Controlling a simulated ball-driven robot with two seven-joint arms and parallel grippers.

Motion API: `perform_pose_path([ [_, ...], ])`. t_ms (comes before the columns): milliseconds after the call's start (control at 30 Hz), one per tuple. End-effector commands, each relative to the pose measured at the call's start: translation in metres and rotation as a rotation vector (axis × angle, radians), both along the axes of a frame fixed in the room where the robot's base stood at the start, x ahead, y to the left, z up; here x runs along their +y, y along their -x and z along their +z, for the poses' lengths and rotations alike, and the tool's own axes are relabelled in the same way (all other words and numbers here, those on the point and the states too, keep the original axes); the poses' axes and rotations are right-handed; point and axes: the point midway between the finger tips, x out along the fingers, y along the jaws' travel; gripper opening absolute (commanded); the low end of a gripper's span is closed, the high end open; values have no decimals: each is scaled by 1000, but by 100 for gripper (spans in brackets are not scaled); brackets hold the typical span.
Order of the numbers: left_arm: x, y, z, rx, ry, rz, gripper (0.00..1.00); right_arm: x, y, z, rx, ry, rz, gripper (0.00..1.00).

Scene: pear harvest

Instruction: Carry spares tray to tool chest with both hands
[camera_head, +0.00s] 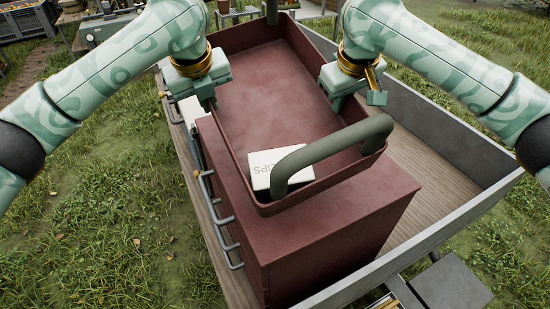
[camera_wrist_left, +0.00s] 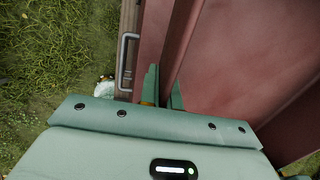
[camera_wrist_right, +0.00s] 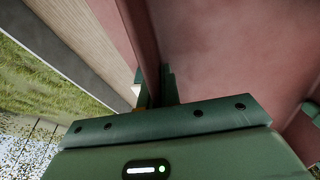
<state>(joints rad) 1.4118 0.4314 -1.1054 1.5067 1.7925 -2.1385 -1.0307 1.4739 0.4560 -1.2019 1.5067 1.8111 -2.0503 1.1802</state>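The spares tray (camera_head: 265,85) is a long dark red open tray with a thick green handle at each end. It is over the top of the dark red tool chest (camera_head: 340,225); I cannot tell whether it rests there or hangs just above. A white box with "CLIPS" lettering (camera_head: 262,168) lies in its near end, partly behind the near handle. My left gripper (camera_head: 209,102) has its fingers on both sides of the tray's left wall (camera_wrist_left: 152,40). My right gripper (camera_head: 338,102) pinches the right wall (camera_wrist_right: 143,35) the same way.
The chest stands in a wooden-floored cart (camera_head: 425,205) with grey side walls. Metal handles (camera_head: 222,222) project from the chest's left side. Grass surrounds the cart. A bench with equipment (camera_head: 105,28) and a dark crate (camera_head: 25,20) stand at the far left.

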Motion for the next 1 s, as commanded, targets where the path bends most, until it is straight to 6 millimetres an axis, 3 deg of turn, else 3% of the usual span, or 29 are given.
perform_pose_path([
  [267,4,-1,1,-3,-6,7,0,-3,-1,1,-3,4,-7,0],
  [300,4,-1,0,-1,-7,6,13,-3,-1,0,-2,5,-7,13],
  [367,3,-1,0,-1,-6,5,26,-3,-1,0,-2,4,-6,26],
  [567,2,-1,0,0,-3,2,26,-2,-1,0,-1,2,-3,26],
  [700,1,0,0,0,-2,2,60,-1,0,0,-1,1,-2,26],
  [733,1,0,0,0,-2,2,63,-1,0,0,-1,1,-2,26],
  [1000,0,0,1,-1,0,0,63,0,0,0,0,1,0,26],
])
